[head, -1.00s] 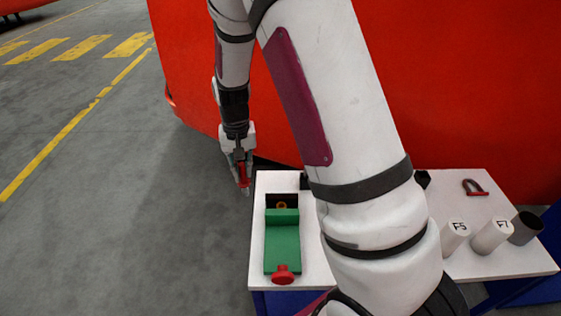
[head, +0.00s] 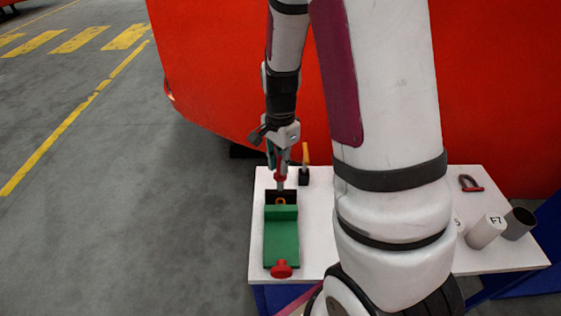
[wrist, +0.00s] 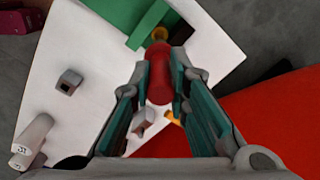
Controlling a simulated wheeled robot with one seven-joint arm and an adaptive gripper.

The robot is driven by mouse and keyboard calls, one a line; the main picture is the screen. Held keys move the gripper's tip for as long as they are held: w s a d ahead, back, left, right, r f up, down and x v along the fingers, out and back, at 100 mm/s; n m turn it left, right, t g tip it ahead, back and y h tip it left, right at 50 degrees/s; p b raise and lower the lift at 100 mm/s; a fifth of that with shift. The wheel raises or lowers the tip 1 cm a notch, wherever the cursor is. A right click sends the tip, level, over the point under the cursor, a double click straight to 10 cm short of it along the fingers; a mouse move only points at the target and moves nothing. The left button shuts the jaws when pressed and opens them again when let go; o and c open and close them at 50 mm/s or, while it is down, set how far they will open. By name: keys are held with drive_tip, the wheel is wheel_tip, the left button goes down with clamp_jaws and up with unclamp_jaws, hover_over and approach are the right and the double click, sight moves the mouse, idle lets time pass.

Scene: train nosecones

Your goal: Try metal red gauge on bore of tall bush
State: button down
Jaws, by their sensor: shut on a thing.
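My gripper (head: 279,163) is shut on the red gauge, whose red handle (wrist: 159,78) lies between the teal finger pads in the wrist view. A short grey metal end of the gauge (head: 280,185) points down in the head view. Below it, a brass-coloured ring, apparently the bush (head: 281,202), sits in the dark far end of a green clamp (head: 282,240). The ring also shows just beyond the gauge in the wrist view (wrist: 160,33). The gauge's tip is close to the ring; I cannot tell whether they touch. The bush's height is hidden.
The clamp has a red knob (head: 281,269) at its near end, on a white table (head: 318,240). A black block with a yellow upright piece (head: 304,165) stands right of my gripper. White cylinders (head: 487,231), a dark tube (head: 519,222) and a red shackle-like piece (head: 470,183) are at right.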

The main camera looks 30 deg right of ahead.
sight(281, 176)
drive_tip(key=shift+f+b, duration=1.15)
drive_tip(key=shift+f, duration=1.65)
drive_tip(key=shift+s+f, duration=0.1)
drive_tip(key=shift+f, duration=0.3)
drive_tip(key=shift+r, duration=0.15)
drive_tip(key=shift+r+p, duration=1.7)
drive_tip(key=shift+r, duration=1.2)
